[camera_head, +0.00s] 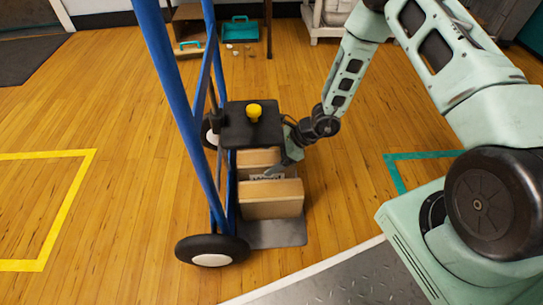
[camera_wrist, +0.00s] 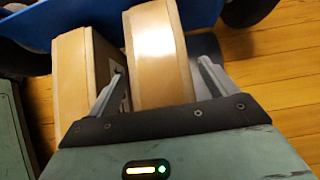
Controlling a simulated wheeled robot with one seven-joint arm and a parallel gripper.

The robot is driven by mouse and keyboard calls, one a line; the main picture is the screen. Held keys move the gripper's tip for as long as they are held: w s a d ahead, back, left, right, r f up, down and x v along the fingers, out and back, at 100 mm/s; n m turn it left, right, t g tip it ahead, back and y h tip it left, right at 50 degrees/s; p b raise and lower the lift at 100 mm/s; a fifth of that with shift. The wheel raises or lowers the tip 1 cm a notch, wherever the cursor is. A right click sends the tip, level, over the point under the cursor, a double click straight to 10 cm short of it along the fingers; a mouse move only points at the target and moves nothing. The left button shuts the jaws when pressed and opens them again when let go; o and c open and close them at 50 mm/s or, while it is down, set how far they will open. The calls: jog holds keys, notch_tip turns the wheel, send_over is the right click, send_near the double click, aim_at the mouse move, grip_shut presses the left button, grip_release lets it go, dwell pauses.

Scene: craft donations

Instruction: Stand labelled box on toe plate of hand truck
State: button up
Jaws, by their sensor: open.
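The blue hand truck (camera_head: 223,150) stands upright, its dark toe plate (camera_head: 275,236) flat at the floor. Two brown boxes stand side by side at its foot: a near box (camera_head: 270,203) and a far box (camera_head: 258,157). A printed label (camera_head: 267,177) shows on the far box's near side, partly hidden. My gripper (camera_head: 283,165) reaches in from the right. Whether a finger touches a box I cannot tell.
A black block with a yellow knob (camera_head: 254,113) is just behind the far box. The truck's wheel (camera_head: 212,250) is at front left. A yellow floor outline (camera_head: 65,205) lies left, a green one (camera_head: 400,170) right.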

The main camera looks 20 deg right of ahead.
jog(key=shift+r, duration=0.25)
jog(key=p+v, duration=0.6)
jog(key=v, duration=0.6)
jog(key=shift+p, duration=0.35)
jog(key=shift+f, duration=0.15)
